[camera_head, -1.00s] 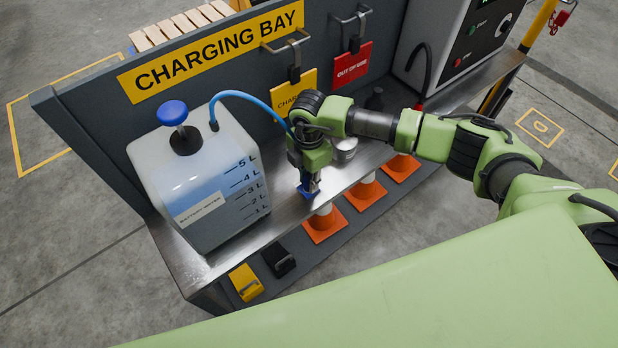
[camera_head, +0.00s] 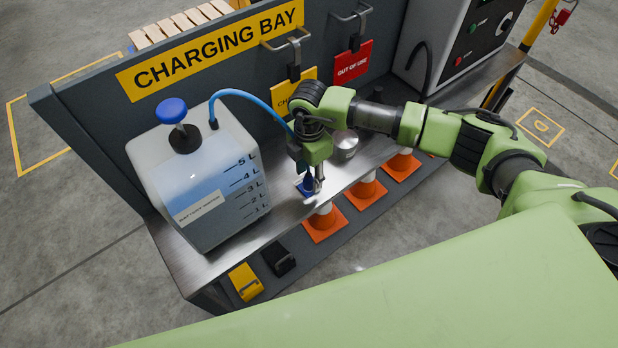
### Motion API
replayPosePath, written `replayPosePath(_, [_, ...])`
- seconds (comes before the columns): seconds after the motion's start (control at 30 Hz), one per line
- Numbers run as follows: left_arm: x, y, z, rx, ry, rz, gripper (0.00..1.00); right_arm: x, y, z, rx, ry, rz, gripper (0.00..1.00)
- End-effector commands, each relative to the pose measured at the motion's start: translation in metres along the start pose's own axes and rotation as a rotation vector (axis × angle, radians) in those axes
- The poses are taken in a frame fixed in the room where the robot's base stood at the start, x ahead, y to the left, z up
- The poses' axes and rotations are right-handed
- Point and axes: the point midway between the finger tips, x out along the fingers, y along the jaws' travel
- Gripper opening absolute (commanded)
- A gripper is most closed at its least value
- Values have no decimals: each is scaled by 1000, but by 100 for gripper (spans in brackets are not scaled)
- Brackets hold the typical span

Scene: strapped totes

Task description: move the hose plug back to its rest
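The blue hose (camera_head: 246,97) arches from the top of the white battery-water tank (camera_head: 150,170) and runs down behind my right gripper. A small blue piece (camera_head: 305,188) sits low at the fingertips, at the front edge of the metal bench; I cannot tell whether it is the hose plug or its rest. My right gripper (camera_head: 313,184) points down there, with a grey finger just right of the blue piece. Whether the fingers are closed on it cannot be made out. The hose's lower end is hidden by the gripper. My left gripper is out of view.
A round silver container (camera_head: 345,144) stands on the bench (camera_head: 245,238) behind my gripper. Orange cones (camera_head: 324,222) stand on the lower shelf in front. The grey back panel (camera_head: 95,128) carries hanging yellow and red tags. A charger cabinet (camera_head: 455,45) stands at right.

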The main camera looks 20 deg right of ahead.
Motion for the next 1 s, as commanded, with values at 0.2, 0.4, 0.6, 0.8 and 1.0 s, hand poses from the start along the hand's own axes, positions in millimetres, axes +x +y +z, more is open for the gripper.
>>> replayPosePath(0.2, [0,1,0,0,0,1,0,-50,1,0,-1,0,4,39])
replayPosePath(0.4, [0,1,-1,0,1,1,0,-82,1,0,1,1,2,39])
replayPosePath(0.6, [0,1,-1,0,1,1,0,-94,0,0,0,0,1,39])
replayPosePath(0.8, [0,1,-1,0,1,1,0,-94,0,0,1,0,0,39])
replayPosePath(1.0, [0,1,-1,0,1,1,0,-94,0,0,1,0,0,39])
